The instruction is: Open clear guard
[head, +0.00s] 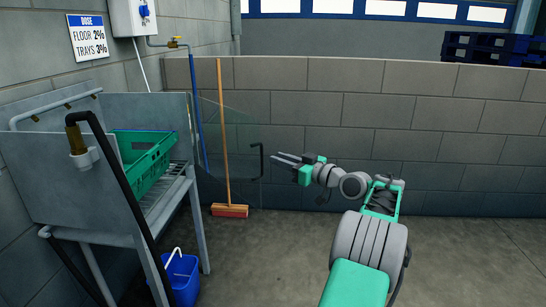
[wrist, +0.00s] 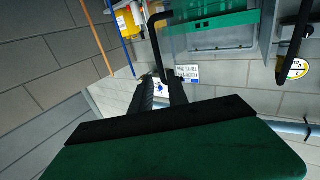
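The clear guard (head: 240,135) is a faint see-through pane. In the head view it reaches out to the right from the steel wash stand's far post, in front of the broom. A black bracket-shaped handle (head: 261,160) is on its right edge. My gripper (head: 274,158) is just right of the handle, fingers pointing left at it, with a small gap seen between. In the wrist view the two dark fingers (wrist: 161,82) are apart with nothing clearly held. The black handle (wrist: 156,45) runs down towards the fingertips. Whether they touch is unclear there.
A green crate (head: 145,160) sits on the steel wash stand (head: 60,175) at left. A blue bucket (head: 182,280) is below it. A broom (head: 225,140) leans at the block wall (head: 400,135). The floor around my arm is clear.

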